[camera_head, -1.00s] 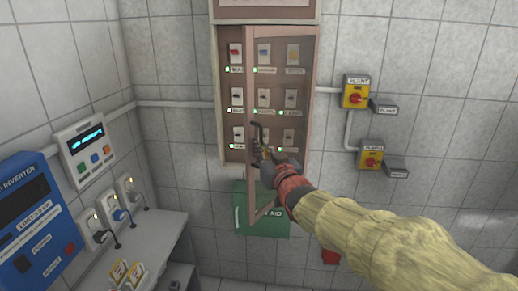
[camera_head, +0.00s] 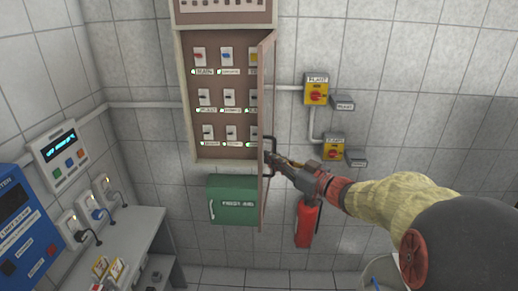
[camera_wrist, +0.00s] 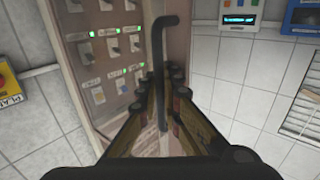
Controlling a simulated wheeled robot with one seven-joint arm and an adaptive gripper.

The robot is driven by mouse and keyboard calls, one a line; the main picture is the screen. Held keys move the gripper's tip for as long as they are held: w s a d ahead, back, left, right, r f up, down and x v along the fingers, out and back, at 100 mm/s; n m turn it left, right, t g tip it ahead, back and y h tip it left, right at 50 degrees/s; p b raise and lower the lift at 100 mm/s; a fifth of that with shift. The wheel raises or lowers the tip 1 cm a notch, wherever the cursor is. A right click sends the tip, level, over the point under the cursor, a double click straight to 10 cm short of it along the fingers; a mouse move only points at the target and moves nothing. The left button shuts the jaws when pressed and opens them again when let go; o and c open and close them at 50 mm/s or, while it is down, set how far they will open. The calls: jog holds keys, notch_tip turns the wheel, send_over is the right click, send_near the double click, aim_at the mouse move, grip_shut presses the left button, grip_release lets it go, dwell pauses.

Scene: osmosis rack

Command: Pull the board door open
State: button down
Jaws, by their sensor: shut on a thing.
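The board door (camera_head: 266,110) is hinged on the right side of the brown switch board (camera_head: 187,100). It stands swung out, nearly edge-on in the head view, and most of the board's switches show. A dark bar handle (camera_head: 271,150) is on the door's free side. My gripper (camera_head: 277,161) is shut on the handle, with the arm reaching in from the right. In the wrist view the handle (camera_wrist: 159,60) runs upright between the fingers of my gripper (camera_wrist: 163,100). The fingers partly hide the handle's lower part.
A green first aid box (camera_head: 232,200) hangs below the board. A red extinguisher (camera_head: 307,222) is under my arm. Yellow isolator switches (camera_head: 316,90) are on the wall right of the door. A grey bench (camera_head: 135,235) and blue inverter (camera_head: 20,225) are at left.

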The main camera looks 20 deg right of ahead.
jog(key=s+d+n+g+y+p, duration=0.1)
jog(key=s+d+n+y+p, duration=0.1)
jog(key=d, duration=0.4)
jog(key=shift+p, duration=0.4)
jog(key=shift+d, duration=0.1)
jog(key=shift+r, duration=0.1)
jog(key=c, duration=2)
grip_release()
jog(key=v, duration=1.2)
jog(key=shift+w+d, duration=0.1)
jog(key=shift+d, duration=0.05)
